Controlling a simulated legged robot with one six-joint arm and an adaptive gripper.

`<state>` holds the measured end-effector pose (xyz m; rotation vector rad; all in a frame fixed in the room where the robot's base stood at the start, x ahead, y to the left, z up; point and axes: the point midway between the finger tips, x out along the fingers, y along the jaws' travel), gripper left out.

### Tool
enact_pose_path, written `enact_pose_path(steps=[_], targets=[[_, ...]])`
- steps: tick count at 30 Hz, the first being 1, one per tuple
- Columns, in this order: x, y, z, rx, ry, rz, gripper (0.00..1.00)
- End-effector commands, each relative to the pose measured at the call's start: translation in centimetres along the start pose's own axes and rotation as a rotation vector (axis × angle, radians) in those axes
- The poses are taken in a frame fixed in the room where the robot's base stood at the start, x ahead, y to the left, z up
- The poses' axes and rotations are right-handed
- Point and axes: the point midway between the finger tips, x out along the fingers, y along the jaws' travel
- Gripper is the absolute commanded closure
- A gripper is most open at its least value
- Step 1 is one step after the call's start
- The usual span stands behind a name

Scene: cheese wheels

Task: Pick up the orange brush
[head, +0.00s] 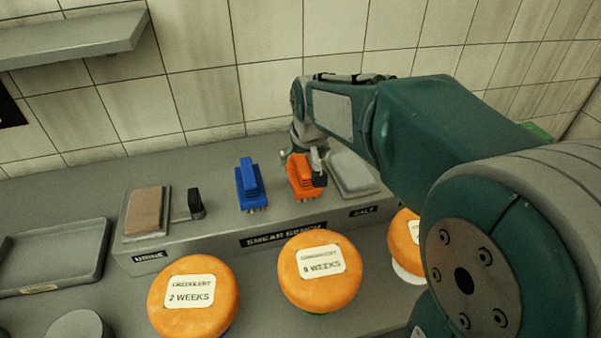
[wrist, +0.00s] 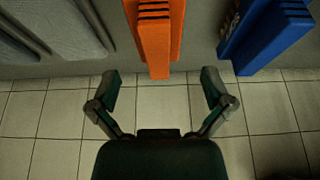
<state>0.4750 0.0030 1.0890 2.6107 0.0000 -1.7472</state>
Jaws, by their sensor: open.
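The orange brush (head: 301,186) stands on the raised grey bench, right of the blue brush (head: 251,186), in the head view. The gripper is open and holds nothing. Whether a finger touches the brush I cannot tell. The blue brush (wrist: 268,30) is at the upper right of the wrist view.
A grey block (head: 353,174) stands close right of the orange brush. A brown block on a tray (head: 145,212) and a small black-ended piece (head: 195,203) are left. Orange cheese wheels (head: 320,285) stand in front of the bench. A tiled wall (head: 230,60) rises behind.

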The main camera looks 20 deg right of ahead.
Motion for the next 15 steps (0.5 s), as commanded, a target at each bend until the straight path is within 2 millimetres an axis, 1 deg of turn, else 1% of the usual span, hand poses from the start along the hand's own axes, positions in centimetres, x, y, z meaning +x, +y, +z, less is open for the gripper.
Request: enact_pose_path(steps=[1, 3, 8, 15], targets=[[0.9, 0.0, 0.0, 0.0, -0.004, 0.0, 0.0], [1.8, 0.0, 0.0, 0.0, -0.002, 0.0, 0.0], [2.9, 0.1, 0.0, 0.0, -0.001, 0.0, 0.0], [6.6, 0.3, -0.1, 0.0, -0.004, 0.0, 0.0]])
